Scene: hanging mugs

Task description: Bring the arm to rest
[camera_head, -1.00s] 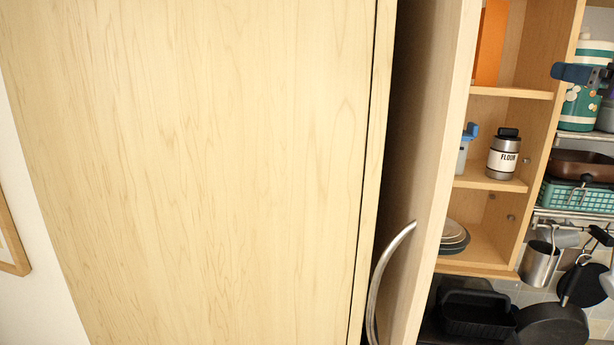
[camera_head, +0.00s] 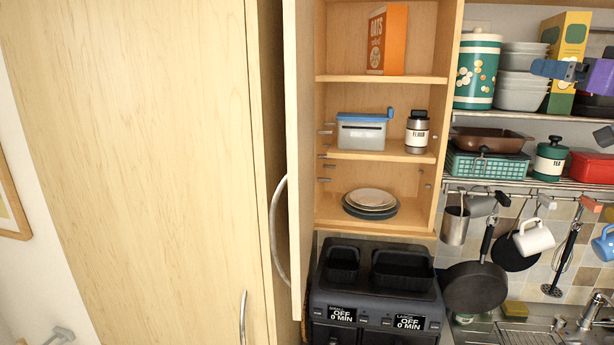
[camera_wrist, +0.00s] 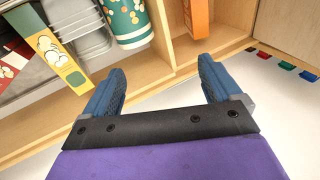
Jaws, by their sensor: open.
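My gripper (camera_wrist: 158,90) is in the wrist view with its two blue fingers spread wide apart and nothing between them. Beyond the fingers are shelves and a pale surface. In the head view, part of my gripper (camera_head: 560,70) shows at the right edge, in front of the upper shelf. Its blue finger and purple body are visible, and the rest is cut off by the frame.
A tall wooden cabinet (camera_head: 150,150) fills the left. An open cabinet door (camera_head: 301,150) stands beside shelves with an oats box (camera_head: 386,40). A white mug (camera_head: 533,240) and a blue mug (camera_head: 604,244) hang on the rail at right.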

